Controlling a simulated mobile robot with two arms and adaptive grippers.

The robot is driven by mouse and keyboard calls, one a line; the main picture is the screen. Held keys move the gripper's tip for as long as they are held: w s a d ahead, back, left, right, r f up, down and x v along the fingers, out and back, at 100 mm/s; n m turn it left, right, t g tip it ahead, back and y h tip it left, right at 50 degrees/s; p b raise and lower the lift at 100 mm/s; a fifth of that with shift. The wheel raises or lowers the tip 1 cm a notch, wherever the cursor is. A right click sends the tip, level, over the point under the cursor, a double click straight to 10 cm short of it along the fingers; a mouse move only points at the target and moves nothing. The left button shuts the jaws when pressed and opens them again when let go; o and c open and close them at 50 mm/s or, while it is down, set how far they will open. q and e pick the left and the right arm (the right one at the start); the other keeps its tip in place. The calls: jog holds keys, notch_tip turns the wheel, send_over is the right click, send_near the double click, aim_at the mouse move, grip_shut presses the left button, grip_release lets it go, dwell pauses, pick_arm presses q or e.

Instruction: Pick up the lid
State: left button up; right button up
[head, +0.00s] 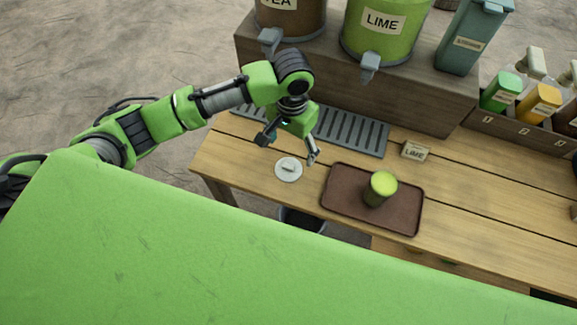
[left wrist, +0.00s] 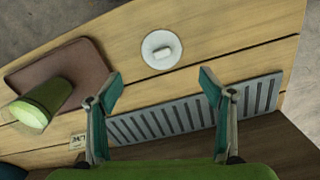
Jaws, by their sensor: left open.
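The lid (head: 288,169) is a flat white disc with a small raised handle. It lies on the wooden table left of the brown tray, and it also shows near the top middle of the left wrist view (left wrist: 162,49). My left gripper (head: 290,147) is above the table close to the lid, its fingers spread and empty. In the left wrist view the open fingers (left wrist: 157,88) stand wide apart, with the lid beyond their tips and between them. The gripper does not touch the lid. My right gripper is not in view.
A cup with lime-green contents (head: 381,188) stands on the brown tray (head: 340,205). A slotted drip grate (head: 355,132) lies behind the lid, below the lime dispenser (head: 385,30). A small lime sign (head: 415,151) stands right of the grate. Table to the tray's right is clear.

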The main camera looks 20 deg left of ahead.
aim_at(289, 164)
pick_arm(q)
notch_tip(289, 164, down, 3)
jog(key=shift+f, duration=0.15)
jog(key=shift+s+a+f+p, duration=0.15)
jog(key=shift+f+p, duration=0.15)
jog(key=shift+f, duration=1.05)
jog(key=shift+w+a+f+p, duration=0.1)
jog(key=shift+f+p, duration=0.15)
jog(key=shift+f, duration=1.1)
jog(key=c, duration=0.8)
